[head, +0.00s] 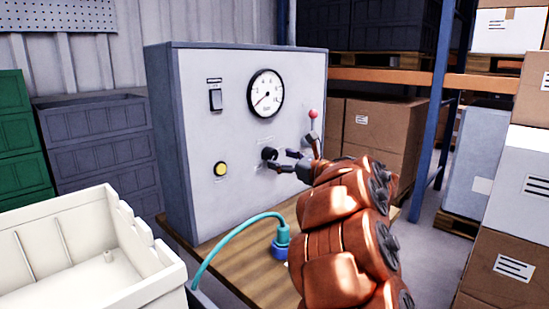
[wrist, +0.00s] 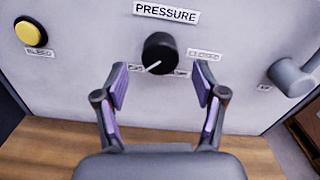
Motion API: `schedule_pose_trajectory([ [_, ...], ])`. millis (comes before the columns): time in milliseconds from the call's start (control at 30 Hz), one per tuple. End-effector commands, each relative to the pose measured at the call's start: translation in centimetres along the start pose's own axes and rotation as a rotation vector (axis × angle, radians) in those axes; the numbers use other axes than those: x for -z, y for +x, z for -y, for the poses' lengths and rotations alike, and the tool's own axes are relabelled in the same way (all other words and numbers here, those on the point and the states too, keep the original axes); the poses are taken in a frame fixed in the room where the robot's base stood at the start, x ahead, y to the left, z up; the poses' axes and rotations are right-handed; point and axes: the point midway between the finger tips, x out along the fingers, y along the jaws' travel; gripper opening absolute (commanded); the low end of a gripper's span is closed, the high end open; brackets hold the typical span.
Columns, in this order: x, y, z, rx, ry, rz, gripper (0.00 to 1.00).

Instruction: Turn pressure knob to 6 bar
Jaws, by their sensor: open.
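The black pressure knob (wrist: 160,52) is on a light grey panel under a PRESSURE label. Its white pointer line slants down to the left. My gripper (wrist: 161,78) is open, with one finger on each side, slightly below and in front of the knob. I see no contact. It also shows in the head view (head: 282,160), where its fingertips are close to the knob.
The panel (head: 235,135) has a switch (head: 215,96), a yellow BLEED button (head: 221,169) and a red-tipped lever (head: 313,116) right of the knob. A teal hose (head: 232,232) curves over the wooden bench (head: 225,235). A white crate (head: 85,270) stands at the front left.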

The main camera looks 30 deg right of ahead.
Motion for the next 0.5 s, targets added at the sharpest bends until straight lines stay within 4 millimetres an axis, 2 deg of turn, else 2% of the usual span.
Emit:
schedule_pose_trajectory([
  [200,-0.1,2.7,-0.1,-0.003,0.001,0.002,0.70],
  [500,-0.1,3.6,0.0,0.002,0.000,0.001,0.70],
])
